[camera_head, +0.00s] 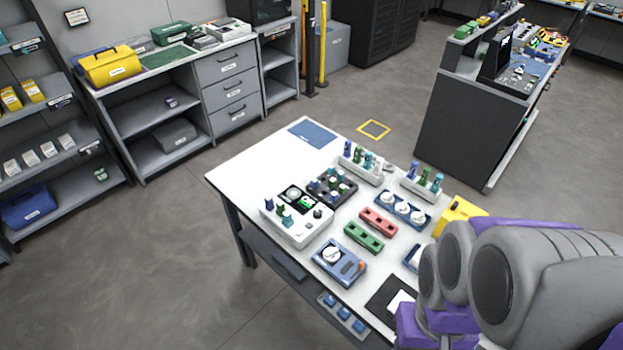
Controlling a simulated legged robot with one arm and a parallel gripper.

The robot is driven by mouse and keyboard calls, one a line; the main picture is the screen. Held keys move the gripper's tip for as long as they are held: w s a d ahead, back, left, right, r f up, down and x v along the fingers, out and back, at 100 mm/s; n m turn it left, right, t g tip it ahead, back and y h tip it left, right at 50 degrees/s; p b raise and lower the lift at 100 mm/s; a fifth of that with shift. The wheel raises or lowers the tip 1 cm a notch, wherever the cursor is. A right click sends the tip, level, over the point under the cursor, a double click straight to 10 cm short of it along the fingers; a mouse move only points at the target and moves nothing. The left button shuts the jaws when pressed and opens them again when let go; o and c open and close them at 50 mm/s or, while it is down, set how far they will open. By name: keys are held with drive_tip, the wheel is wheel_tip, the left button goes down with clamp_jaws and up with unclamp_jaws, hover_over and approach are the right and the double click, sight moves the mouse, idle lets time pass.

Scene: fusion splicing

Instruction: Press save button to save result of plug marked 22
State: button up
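A white tester unit (297,222) stands on the left part of the white workbench (262,160). I cannot tell which control is the save button, and I cannot read the number 22 on any plug. A blue device (340,262) with a white dial and an orange button (361,266) sits in front of it. My arm fills the lower right, at the bench's right end. My gripper is not visible.
A dark block (334,186) holds several plugs. White racks (364,165) hold coloured plugs behind it. Red (379,222) and green (363,237) strips, a blue tray (403,210) and a yellow object (459,214) lie on the right. The bench's far left corner, around a blue mat (313,133), is clear.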

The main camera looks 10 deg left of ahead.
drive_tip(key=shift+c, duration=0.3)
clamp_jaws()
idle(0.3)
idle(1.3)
